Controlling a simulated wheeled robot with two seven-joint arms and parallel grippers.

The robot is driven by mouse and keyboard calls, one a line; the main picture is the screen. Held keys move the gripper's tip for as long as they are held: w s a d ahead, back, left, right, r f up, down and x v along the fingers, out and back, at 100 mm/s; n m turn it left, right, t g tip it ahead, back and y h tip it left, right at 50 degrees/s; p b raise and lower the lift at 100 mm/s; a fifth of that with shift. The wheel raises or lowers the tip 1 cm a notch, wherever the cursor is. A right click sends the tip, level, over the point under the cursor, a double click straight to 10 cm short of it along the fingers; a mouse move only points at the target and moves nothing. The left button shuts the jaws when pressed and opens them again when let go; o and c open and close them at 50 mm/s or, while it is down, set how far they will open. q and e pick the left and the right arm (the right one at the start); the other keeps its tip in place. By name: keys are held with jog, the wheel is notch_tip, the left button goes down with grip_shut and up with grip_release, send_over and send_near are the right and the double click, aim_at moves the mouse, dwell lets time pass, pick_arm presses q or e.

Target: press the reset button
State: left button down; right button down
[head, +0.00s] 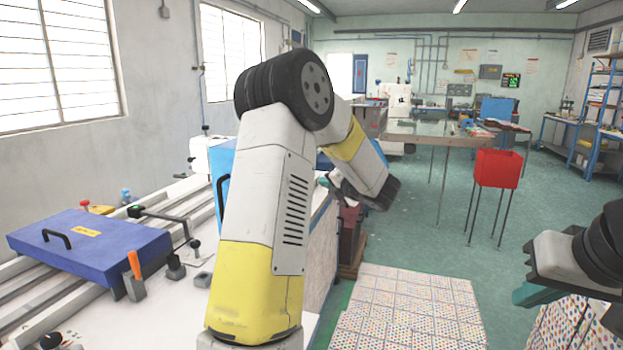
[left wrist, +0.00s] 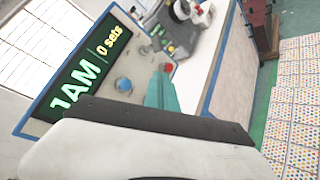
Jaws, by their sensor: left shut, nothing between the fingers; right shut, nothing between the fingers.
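In the left wrist view, the closed teal fingers of my left gripper (left wrist: 163,90) point at a machine's control area. A small red button-like knob (left wrist: 168,68) shows right at the fingertips; I cannot tell whether they touch. A blue round button (left wrist: 123,84) sits on the panel under the display, left of the fingers. No label shows which one is the reset button. In the head view my left gripper (head: 323,182) is mostly hidden behind my own arm; only a teal bit shows. My right gripper (head: 537,293) is at the right edge, shut and empty, away from the machine.
A blue lidded box (head: 90,245), an orange-handled tool (head: 134,268) and small fittings lie on the white bench. A red bin (head: 497,169) stands on legs at right. The green floor between is open.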

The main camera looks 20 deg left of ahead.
pick_arm(q)
jog(key=a, duration=0.8)
jog(key=shift+s+a, duration=0.3)
jog(key=shift+a, duration=0.1)
jog(key=shift+a, duration=0.15)
dwell(1.6)
jog(key=shift+a, duration=0.3)
jog(key=shift+a, duration=0.5)
dwell(0.7)
jog(key=shift+d, duration=0.95)
jog(key=d, duration=0.5)
jog(key=shift+w, duration=0.15)
